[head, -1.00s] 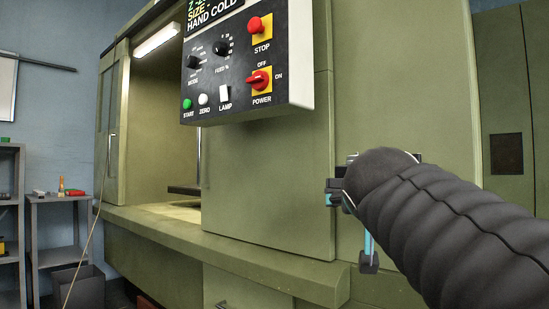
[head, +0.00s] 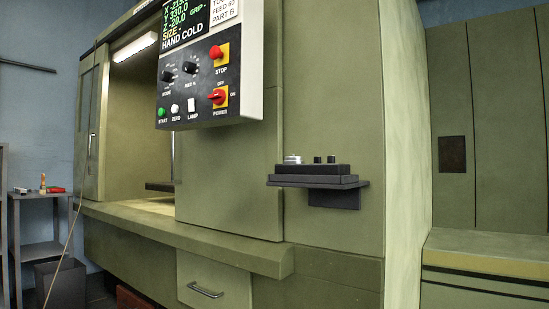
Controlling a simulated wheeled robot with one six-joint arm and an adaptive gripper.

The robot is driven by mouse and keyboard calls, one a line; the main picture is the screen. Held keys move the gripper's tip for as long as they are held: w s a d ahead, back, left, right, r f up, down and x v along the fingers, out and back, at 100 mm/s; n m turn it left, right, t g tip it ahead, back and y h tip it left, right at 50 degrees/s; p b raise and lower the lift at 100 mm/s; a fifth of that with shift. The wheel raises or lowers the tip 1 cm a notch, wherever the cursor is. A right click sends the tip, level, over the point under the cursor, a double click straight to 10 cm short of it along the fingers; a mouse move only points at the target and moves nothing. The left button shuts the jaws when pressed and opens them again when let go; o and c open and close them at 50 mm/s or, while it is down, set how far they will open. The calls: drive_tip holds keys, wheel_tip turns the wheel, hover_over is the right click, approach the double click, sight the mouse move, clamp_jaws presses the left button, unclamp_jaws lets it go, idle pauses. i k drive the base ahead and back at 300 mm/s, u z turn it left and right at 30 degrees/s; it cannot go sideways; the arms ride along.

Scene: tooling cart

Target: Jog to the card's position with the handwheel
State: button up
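A black handwheel box (head: 312,173) rests on a small dark shelf on the front of the green machine. A round silver wheel (head: 293,159) sits at its left end, with two small black knobs (head: 324,159) to the right. A white card (head: 224,11), cut off by the top edge, reads in part "FEED 60" and "PART B". Left of it, the display (head: 190,28) shows Y 330.0, Z -20.0, "SIZE -" and "HAND COLD"; the X line is partly cut off. My gripper is not in view.
The control panel (head: 210,95) juts out with mode and feed knobs, START, ZERO, LAMP, STOP and POWER controls. A ledge (head: 180,235) runs below the machine's opening, above a drawer (head: 213,285). A side table (head: 40,195) stands at left.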

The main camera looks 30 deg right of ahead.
sight(293, 159)
drive_tip(key=u, duration=0.2)
drive_tip(key=k, duration=0.55)
drive_tip(key=u, duration=0.8)
drive_tip(key=i, duration=0.9)
drive_tip(key=z, duration=0.9)
drive_tip(key=i, duration=0.7)
drive_tip(key=z, duration=0.6)
